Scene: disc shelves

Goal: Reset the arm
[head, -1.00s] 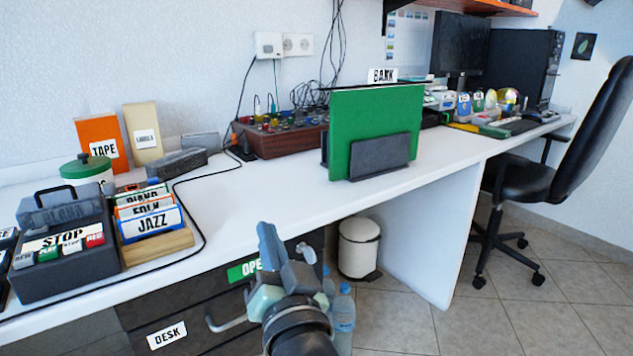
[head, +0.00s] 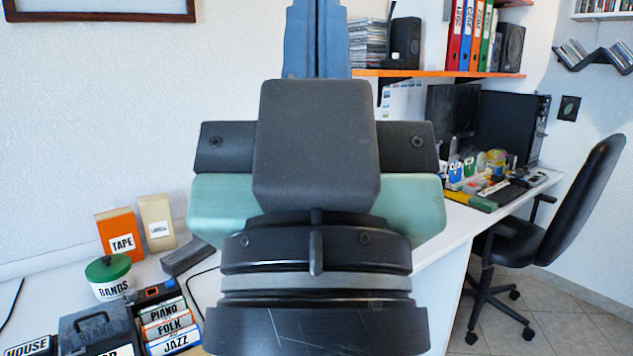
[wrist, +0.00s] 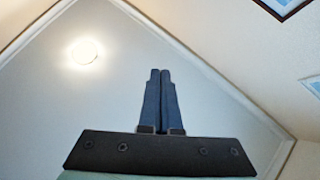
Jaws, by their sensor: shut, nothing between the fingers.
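My gripper (head: 317,38) stands upright, large and close in the middle of the head view, with its blue fingers pointing up. The wrist view shows the two fingers (wrist: 160,100) side by side and touching, with nothing between them. They point toward the ceiling (wrist: 115,65), where a round lamp (wrist: 86,51) glows. My wrist and gripper body hide the middle of the desk in the head view.
The white desk (head: 455,225) runs along the wall. At its left are an orange TAPE box (head: 117,235), a BANDS jar (head: 110,280) and a card rack with a JAZZ card (head: 176,338). An orange shelf (head: 430,73) and a black chair (head: 560,240) are at the right.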

